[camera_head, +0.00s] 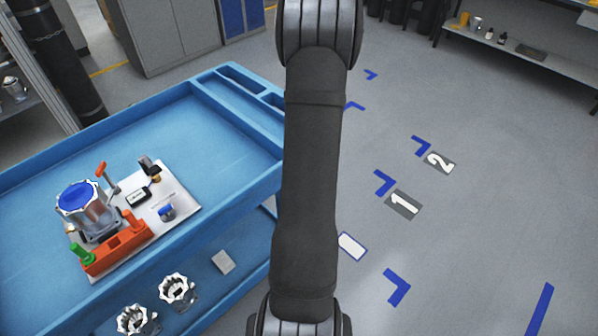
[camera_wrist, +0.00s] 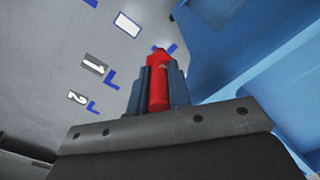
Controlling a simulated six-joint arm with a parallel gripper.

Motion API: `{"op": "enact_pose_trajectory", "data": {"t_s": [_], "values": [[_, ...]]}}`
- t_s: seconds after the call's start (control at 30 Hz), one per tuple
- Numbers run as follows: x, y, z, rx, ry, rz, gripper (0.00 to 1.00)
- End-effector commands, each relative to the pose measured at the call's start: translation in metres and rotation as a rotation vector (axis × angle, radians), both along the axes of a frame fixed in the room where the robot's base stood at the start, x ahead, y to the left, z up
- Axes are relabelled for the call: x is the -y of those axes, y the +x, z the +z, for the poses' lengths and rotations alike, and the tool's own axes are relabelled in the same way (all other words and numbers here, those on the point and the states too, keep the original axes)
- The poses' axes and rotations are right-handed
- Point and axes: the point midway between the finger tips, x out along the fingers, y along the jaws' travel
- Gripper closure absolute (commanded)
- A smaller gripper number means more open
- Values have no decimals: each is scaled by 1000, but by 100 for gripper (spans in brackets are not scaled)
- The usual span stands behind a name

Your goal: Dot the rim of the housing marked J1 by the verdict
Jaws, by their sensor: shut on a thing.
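My gripper (camera_wrist: 157,88) shows in the wrist view, shut on a red marker (camera_wrist: 159,82) that points away from the wrist. In the head view my arm crosses the middle and the gripper is not seen. A silver housing (camera_head: 95,214) with a blue disc on top stands on a pale plate (camera_head: 183,198) in the blue cart's top tray, at the left. An orange-red rack (camera_head: 115,250) along the plate's front edge holds a green marker (camera_head: 80,253) at its left end. A small dark display (camera_head: 138,196) lies behind the rack; its text is too small to read. No J1 mark is legible.
The blue cart (camera_head: 225,150) has raised edges and small compartments at its back right. Two more housings (camera_head: 178,289) (camera_head: 133,320) and a pale card (camera_head: 223,262) are on its lower shelf. Grey floor (camera_head: 470,230) with blue corner marks lies right of my arm.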

Motion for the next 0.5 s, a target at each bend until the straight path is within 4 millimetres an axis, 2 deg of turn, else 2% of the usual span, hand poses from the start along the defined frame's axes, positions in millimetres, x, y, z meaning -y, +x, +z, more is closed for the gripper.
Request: {"op": "enact_pose_trajectory", "data": {"t_s": [0.1, 0.17, 0.5], "values": [[21, 11, 17, 2, -1, 52, 100], [27, 17, 24, 2, -1, 82, 100], [5, 63, 77, 3, -1, 241, 100]]}}
